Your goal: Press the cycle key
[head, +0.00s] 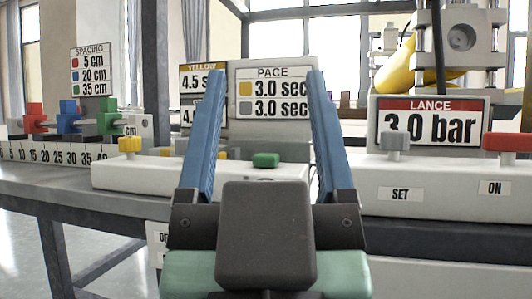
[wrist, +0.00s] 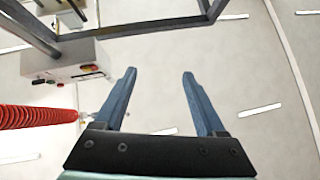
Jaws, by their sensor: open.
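My gripper (head: 264,72) is open and empty, its two blue fingers pointing away from me. It also shows open over the floor in the wrist view (wrist: 159,73). Between the fingers in the head view, a green key (head: 266,159) sits on a low white box (head: 120,174) on the bench. A yellow knob (head: 130,145) stands on the same box, left of the fingers. No label reading "cycle" is legible, so I cannot tell which key it is. My gripper hides part of the box front.
Behind stands a PACE sign (head: 272,92). A ruler with coloured sliders (head: 68,122) is at left. The wrist view shows a red coiled hose (wrist: 38,116).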

